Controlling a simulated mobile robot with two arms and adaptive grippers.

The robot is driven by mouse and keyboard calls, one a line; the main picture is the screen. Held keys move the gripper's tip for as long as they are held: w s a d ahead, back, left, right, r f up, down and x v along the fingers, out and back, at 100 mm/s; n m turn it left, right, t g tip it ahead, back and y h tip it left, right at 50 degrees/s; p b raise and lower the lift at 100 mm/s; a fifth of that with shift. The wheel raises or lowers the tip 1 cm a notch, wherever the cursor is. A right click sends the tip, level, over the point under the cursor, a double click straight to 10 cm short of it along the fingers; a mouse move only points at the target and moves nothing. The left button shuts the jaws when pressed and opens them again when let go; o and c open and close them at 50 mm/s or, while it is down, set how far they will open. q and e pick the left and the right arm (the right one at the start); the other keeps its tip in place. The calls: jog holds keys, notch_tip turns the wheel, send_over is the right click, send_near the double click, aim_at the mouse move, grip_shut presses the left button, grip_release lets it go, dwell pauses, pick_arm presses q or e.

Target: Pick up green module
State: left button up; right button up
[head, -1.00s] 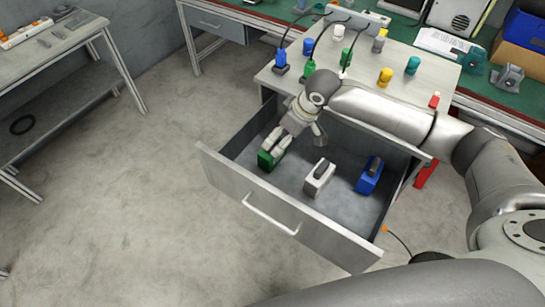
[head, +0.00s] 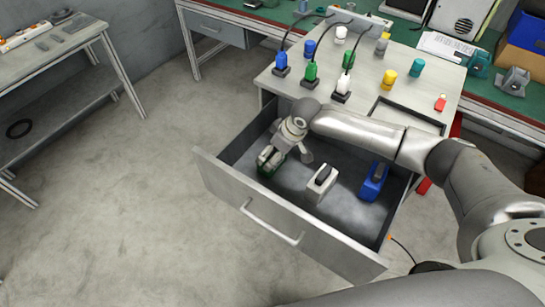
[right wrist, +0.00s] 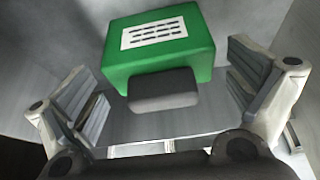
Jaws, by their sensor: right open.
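The green module (head: 268,169) sits in the open drawer at its left end. In the right wrist view the green module (right wrist: 160,45) shows a white label with dark marks and a dark grey block on its near side. My right gripper (head: 283,158) is over it in the drawer and partly hides it in the head view. In the right wrist view the fingers of my right gripper (right wrist: 165,95) are spread wide, one to each side of the module, with gaps and no contact visible. My left gripper is not in view.
A white module (head: 320,185) and a blue module (head: 373,182) stand in the drawer (head: 335,212) to the right. The drawer's front wall and side walls surround them. Plugs with cables and several coloured pieces stand on the worktop (head: 375,95) above.

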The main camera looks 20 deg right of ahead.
jog(key=shift+x, duration=1.5)
jog(key=shift+w, duration=0.1)
jog(key=shift+r, duration=0.1)
jog(key=c, duration=1)
